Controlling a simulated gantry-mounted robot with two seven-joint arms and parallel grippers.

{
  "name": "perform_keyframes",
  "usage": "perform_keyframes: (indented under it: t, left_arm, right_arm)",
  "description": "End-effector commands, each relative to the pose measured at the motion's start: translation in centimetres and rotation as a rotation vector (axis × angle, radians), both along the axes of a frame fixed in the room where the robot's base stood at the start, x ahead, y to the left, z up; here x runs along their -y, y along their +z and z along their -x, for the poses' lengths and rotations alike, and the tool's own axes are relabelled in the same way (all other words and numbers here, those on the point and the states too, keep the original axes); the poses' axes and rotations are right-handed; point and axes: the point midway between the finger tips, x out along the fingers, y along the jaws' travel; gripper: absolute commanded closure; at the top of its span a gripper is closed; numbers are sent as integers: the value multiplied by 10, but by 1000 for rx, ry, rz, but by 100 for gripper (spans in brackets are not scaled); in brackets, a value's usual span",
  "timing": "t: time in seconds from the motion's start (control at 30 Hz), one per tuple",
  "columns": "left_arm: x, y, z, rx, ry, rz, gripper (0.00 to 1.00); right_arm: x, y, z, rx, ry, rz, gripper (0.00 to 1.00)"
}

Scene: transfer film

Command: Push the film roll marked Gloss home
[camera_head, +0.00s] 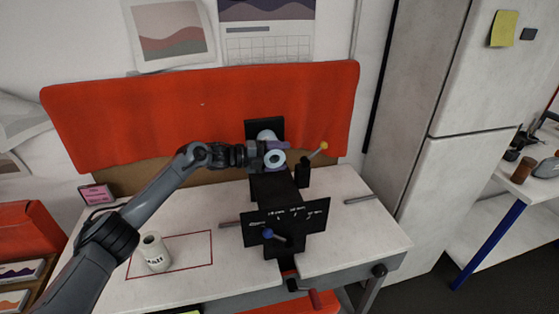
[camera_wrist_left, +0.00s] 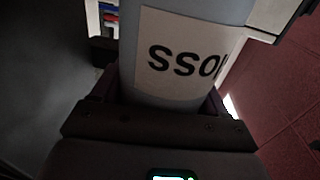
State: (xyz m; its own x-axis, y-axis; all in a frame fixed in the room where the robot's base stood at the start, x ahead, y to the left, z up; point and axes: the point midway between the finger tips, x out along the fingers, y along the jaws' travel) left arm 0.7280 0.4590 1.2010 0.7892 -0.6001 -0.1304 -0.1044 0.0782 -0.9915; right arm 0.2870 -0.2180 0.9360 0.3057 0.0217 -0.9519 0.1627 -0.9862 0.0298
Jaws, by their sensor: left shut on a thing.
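The film roll marked Gloss (camera_head: 274,159) is a pale blue-grey cylinder with its open end facing me, at the black machine (camera_head: 272,186) in the middle of the bench. Its far end points towards the machine's black upright plate (camera_head: 251,128); I cannot tell how far it sits on anything there. My left gripper (camera_head: 264,151) is shut on the roll from the left. In the left wrist view the roll (camera_wrist_left: 190,15) fills the space between the fingers, and its white label reads part of "GLOSS", upside down. My right gripper is not in view.
A white roll with a partly readable "MAT" label (camera_head: 155,254) stands inside a red outline on the bench (camera_head: 190,285). An orange panel (camera_head: 200,105) stands behind.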

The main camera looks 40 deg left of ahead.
Motion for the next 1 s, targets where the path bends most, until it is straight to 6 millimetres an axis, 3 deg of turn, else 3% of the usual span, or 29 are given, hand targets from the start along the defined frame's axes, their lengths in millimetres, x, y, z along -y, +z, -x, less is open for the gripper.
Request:
perform_keyframes:
  t: [0.5, 0.53, 0.6, 0.7, 1.0]
  left_arm:
    - [-8, 2, -6, 4, 3, 0, 72]
    - [-9, 2, -6, 2, 3, 0, 24]
    - [-9, 2, -5, 2, 3, 0, 13]
    - [-8, 2, -5, 2, 3, 0, 0]
    - [-10, -1, -3, -2, 2, -1, 0]
  right_arm:
    - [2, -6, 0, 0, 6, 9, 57]
    - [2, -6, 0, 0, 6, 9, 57]
    - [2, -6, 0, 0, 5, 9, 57]
    - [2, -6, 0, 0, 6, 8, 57]
    - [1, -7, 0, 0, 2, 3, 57]
